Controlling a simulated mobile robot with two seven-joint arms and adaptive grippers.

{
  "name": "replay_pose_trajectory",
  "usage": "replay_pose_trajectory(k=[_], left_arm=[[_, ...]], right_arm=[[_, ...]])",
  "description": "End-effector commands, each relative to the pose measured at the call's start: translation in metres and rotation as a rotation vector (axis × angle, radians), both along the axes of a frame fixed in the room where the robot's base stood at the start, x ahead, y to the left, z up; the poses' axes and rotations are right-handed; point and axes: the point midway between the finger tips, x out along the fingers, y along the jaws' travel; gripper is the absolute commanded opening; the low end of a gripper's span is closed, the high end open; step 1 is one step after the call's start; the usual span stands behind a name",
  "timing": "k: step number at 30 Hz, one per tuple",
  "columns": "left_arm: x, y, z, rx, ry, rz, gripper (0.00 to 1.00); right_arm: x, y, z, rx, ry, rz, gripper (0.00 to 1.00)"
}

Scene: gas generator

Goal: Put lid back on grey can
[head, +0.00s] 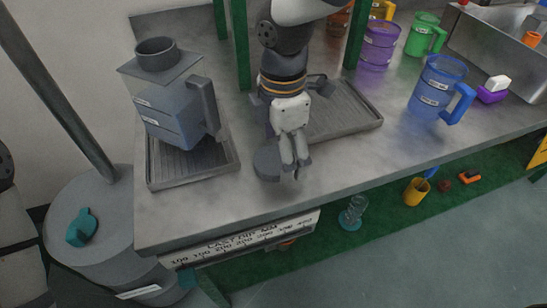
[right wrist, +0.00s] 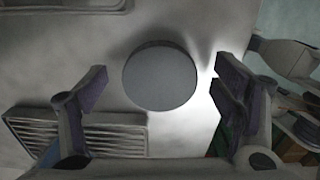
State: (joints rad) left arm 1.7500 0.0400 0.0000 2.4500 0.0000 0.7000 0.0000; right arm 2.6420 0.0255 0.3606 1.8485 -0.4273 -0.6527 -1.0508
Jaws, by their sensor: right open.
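The grey can (head: 172,112) is a translucent square jug with a handle, standing on a slotted tray at the left of the counter in the head view. Its round neck (head: 156,50) has no lid on it. A round dark grey lid (head: 267,161) lies near the counter's front edge. It shows as a flat disc in the right wrist view (right wrist: 160,76). My right gripper (head: 291,163) points down at the lid, its open fingers on either side of the disc in the wrist view. I cannot tell whether they touch it. My left gripper is out of view.
A slotted tray (head: 226,165) holds the grey can; another tray (head: 349,118) lies behind my right gripper. Green posts rise at the back. Blue (head: 437,88), purple (head: 380,42) and green (head: 421,38) jugs stand at the right. A grey drum (head: 78,215) stands at the lower left.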

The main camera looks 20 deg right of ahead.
Motion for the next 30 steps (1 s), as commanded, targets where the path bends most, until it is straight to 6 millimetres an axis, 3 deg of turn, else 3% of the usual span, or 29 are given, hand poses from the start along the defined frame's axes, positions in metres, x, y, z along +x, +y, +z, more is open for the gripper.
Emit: replay_pose_trajectory(k=[12, 17, 30], left_arm=[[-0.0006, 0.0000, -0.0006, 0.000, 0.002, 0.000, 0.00], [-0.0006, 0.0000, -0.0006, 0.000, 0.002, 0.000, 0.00], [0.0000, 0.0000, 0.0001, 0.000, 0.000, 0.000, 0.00]], right_arm=[[0.0001, 0.0000, -0.0066, 0.000, -0.002, 0.001, 0.82], [0.0002, 0.0000, -0.0065, 0.000, -0.002, 0.001, 0.46], [0.0007, 0.0002, -0.0020, 0.000, -0.004, 0.000, 0.40]])
